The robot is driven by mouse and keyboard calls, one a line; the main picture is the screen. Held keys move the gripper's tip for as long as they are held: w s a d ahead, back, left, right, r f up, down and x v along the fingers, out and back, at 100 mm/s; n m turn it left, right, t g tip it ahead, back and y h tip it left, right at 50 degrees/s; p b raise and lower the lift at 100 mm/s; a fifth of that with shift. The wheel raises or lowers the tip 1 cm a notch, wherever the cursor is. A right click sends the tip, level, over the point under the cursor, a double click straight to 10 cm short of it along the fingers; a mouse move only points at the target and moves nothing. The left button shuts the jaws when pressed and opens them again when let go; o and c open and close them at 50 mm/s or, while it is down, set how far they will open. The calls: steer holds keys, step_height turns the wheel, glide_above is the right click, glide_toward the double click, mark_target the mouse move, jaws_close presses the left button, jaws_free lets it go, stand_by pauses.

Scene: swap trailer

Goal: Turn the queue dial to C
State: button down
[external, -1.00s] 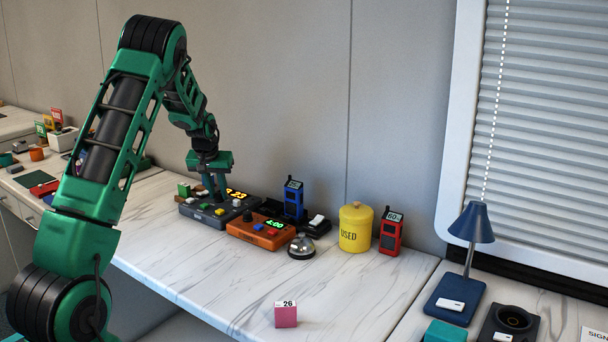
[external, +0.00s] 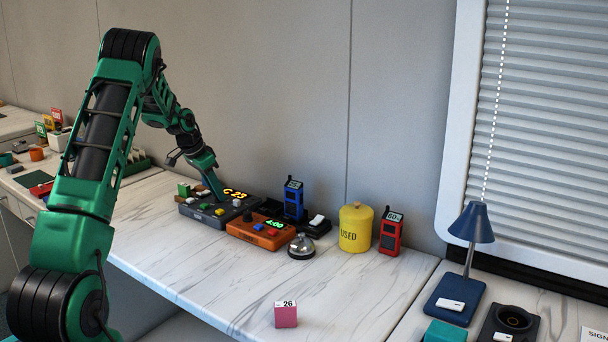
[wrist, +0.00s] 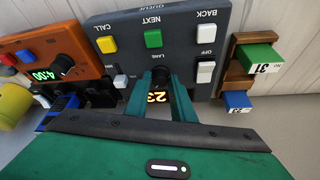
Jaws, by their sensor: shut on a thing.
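The dark grey queue box (external: 190,212) stands at the back of the counter, with a lit display (external: 235,193) that reads C 23. In the wrist view the box (wrist: 120,70) shows upside down, with yellow CALL, green NEXT, white BACK and OFF controls. The black dial (wrist: 159,72) sits under the label LANE. My gripper (wrist: 161,82) is shut on the dial, one finger on each side. In the external view my gripper (external: 220,197) leans down onto the box and hides the dial. The dial's pointer cannot be made out.
An orange timer box (external: 258,236) stands close to the right of the queue box. A blue radio (external: 293,202), a bell (external: 301,247) and a yellow canister (external: 355,232) stand further right. A wooden rack (wrist: 240,70) adjoins the queue box. The front counter is mostly clear.

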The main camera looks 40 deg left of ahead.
steer(key=shift+w+r+m, duration=0.15)
steer(key=shift+w+m, duration=0.05)
steer(key=shift+m, duration=0.1)
steer(key=c, duration=1.5)
jaws_free()
steer(key=shift+s, duration=0.1)
steer(key=shift+c, duration=0.2)
steer(key=v, duration=1)
steer(key=shift+r, duration=0.2)
steer(key=shift+s+a, duration=0.1)
